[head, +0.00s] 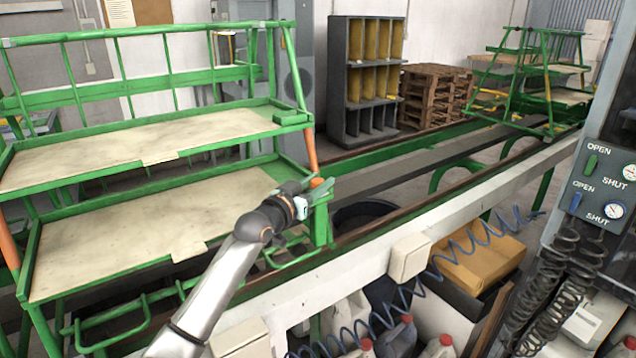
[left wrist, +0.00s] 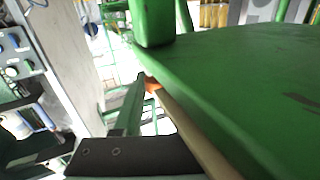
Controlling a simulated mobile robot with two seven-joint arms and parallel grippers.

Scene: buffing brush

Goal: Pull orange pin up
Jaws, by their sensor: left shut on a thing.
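The orange pin (head: 316,182) shows as a small orange end at the front corner post of the green rack (head: 150,161). My left gripper (head: 318,191) reaches in from the lower left and is shut on the pin at this corner. In the left wrist view a small orange bit of the pin (left wrist: 151,85) shows at the fingertips, close against a green metal part (left wrist: 235,85). Most of the pin is hidden by the fingers and the green metal. My right gripper is in neither view.
The rack's two beige shelves (head: 140,235) are bare. A long rail track (head: 420,170) runs to the back right, where another green rack (head: 540,75) stands. A control panel (head: 605,185) is at right. Jugs (head: 400,335) and a blue coiled hose (head: 470,250) are below.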

